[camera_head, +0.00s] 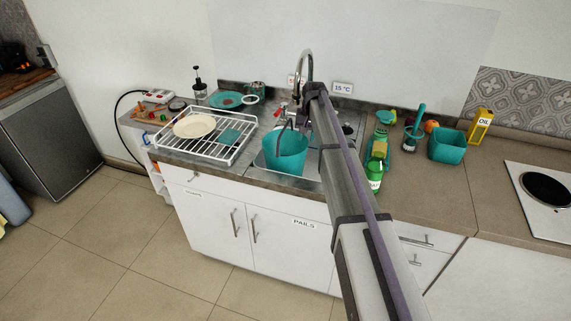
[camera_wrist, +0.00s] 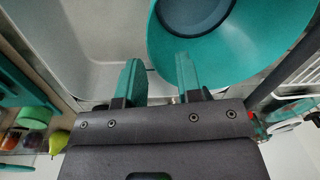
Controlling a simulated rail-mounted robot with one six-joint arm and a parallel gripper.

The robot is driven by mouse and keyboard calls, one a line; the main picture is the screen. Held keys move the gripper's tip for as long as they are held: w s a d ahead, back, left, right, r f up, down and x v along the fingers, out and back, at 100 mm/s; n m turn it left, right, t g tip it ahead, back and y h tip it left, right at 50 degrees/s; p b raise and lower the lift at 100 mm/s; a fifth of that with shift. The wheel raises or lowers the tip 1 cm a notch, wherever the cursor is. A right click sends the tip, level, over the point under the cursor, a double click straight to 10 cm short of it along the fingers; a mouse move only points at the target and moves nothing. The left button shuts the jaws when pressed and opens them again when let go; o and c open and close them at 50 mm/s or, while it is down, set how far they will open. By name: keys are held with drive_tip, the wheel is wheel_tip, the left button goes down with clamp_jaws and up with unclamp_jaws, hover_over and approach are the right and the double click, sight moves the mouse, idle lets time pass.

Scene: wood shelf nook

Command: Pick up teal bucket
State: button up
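The teal bucket (camera_head: 286,153) stands in the sink in the head view. In the wrist view the bucket (camera_wrist: 225,66) fills the upper right, seen from above into its round opening. My gripper (camera_wrist: 158,75) is open, with its two teal-tipped fingers apart. The right finger overlaps the bucket, and the bucket's left edge shows in the gap between the fingers. I cannot tell whether either finger touches it. In the head view my arm crosses the sink, and the gripper's fingers cannot be made out clearly.
A white dish rack (camera_head: 210,150) with a cream plate (camera_head: 194,126) stands left of the sink. The faucet (camera_head: 304,66) rises behind it. Green bottles (camera_head: 375,177), a square teal tub (camera_head: 446,146) and an oil box (camera_head: 480,125) stand to the right.

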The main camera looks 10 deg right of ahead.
drive_tip(key=f+b, duration=0.4)
drive_tip(key=f, duration=0.1)
drive_tip(key=f+b, duration=0.2)
drive_tip(key=shift+s+a+f+b, duration=0.1)
drive_tip(key=shift+a+f+b, duration=0.15)
drive_tip(key=shift+f+b, duration=0.1)
drive_tip(key=shift+r, duration=0.25)
clamp_jaws()
idle(0.7)
